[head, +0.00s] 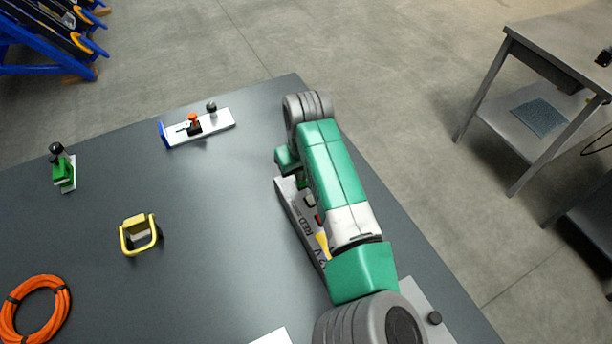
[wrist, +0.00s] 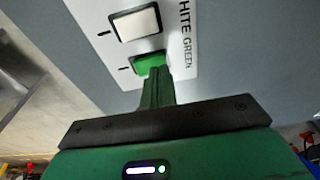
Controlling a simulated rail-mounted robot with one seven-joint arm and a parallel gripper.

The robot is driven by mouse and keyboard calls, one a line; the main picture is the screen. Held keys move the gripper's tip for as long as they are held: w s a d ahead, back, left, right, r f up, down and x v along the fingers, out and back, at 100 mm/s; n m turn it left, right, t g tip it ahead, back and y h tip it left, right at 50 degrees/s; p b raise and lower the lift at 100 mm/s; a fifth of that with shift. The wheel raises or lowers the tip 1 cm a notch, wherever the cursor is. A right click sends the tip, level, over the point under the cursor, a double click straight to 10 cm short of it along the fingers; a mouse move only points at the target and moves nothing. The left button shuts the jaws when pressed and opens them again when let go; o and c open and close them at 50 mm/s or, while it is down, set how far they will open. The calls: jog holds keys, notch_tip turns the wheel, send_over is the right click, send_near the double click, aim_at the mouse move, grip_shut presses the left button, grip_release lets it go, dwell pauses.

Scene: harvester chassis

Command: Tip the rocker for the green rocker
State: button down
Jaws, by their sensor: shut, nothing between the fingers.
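In the wrist view, a white panel (wrist: 183,68) carries a green rocker (wrist: 148,63) with the printed word GREEN beside it. A white rocker (wrist: 135,24) sits next to it, by the word WHITE. My gripper (wrist: 157,70) is shut and empty, its fingertips over the green rocker and covering part of it. I cannot tell whether they touch it. In the head view, the panel (head: 291,205) lies on the table, partly hidden under my arm. Its RED label and a red and a yellow part show there. The green rocker is hidden in that view.
The grey table (head: 215,220) also holds a white plate with an orange-topped part (head: 193,120), a green clamp-like device (head: 64,170), a yellow handle (head: 138,235) and an orange cable coil (head: 35,308). The table is bare between them. A metal bench (head: 540,70) stands apart at right.

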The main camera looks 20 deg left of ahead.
notch_tip(320, 180, up, 6)
jog(key=p, duration=0.6)
jog(key=shift+r, duration=0.15)
